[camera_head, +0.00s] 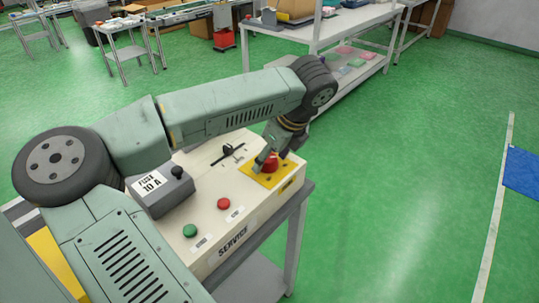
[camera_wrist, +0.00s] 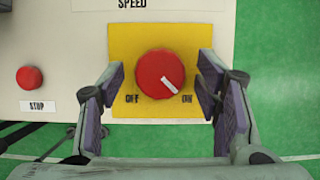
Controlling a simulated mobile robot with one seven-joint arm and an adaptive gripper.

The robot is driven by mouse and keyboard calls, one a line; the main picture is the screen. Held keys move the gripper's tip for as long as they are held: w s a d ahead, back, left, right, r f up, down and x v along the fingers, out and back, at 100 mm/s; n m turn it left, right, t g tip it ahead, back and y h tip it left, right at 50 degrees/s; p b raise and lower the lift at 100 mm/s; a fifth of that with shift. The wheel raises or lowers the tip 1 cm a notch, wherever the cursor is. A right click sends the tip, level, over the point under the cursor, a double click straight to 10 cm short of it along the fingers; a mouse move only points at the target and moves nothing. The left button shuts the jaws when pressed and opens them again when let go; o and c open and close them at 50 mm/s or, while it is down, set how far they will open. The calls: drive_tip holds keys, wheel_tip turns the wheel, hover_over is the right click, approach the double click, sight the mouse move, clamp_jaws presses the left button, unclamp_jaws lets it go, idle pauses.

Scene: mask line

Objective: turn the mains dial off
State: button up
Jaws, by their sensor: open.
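The mains dial is a round red knob (camera_wrist: 152,70) on a yellow plate (camera_wrist: 125,45), seen in the wrist view. Its white mark points down and to the right, at the ON label (camera_wrist: 187,98); the OFF label (camera_wrist: 132,98) is at lower left. In the head view the red dial (camera_head: 271,163) sits at the right end of the cream service box (camera_head: 262,205), partly hidden by my gripper. My gripper (camera_wrist: 161,76) is open, with one finger on each side of the dial and a visible gap to it on both sides.
A red STOP button (camera_wrist: 29,78) lies left of the plate. The box also carries a green button (camera_head: 190,231), a black lever (camera_head: 228,149) and a grey fuse box (camera_head: 160,190). Green floor is clear to the right.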

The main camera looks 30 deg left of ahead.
drive_tip(key=shift+c, duration=0.3)
drive_tip(key=c, duration=1.1)
